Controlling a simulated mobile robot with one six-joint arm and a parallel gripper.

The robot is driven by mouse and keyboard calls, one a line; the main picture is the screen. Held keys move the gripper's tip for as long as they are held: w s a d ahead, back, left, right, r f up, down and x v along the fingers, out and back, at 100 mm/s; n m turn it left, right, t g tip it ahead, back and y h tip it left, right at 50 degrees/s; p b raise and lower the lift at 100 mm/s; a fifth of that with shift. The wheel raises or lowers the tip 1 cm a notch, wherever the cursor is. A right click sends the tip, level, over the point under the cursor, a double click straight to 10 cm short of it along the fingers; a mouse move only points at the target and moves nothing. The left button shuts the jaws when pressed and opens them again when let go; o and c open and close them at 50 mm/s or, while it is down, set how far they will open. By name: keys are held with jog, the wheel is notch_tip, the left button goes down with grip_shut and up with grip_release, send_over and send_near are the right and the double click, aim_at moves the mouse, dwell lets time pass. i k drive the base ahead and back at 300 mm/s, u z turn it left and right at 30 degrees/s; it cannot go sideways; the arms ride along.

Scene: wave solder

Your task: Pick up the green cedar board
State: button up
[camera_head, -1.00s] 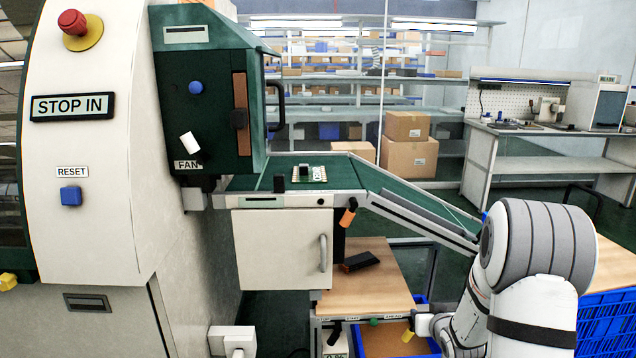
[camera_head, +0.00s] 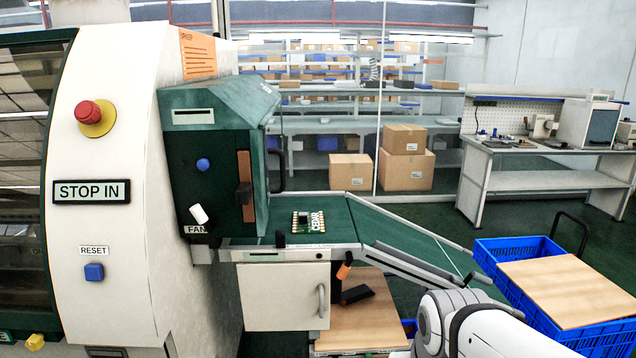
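The green cedar board (camera_head: 308,222) lies flat on the green conveyor bed (camera_head: 345,232) just outside the machine's opening. It is small, with pale edge contacts, a dark component and white lettering that reads CEDAR.
The machine (camera_head: 120,180) with a red stop button (camera_head: 95,117) stands at left. A small wooden table (camera_head: 365,325) holds a dark object (camera_head: 357,294). Blue crates (camera_head: 590,340) with a wooden top (camera_head: 560,287) stand at right. Cartons (camera_head: 405,168) and a workbench (camera_head: 540,180) are behind.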

aim_at(303, 221)
jog(key=z, duration=0.45)
jog(key=k, duration=0.45)
jog(key=u, duration=0.65)
jog(key=i, duration=2.1)
jog(key=z, duration=0.5)
jog(key=k, duration=0.9)
jog(key=z, duration=0.15)
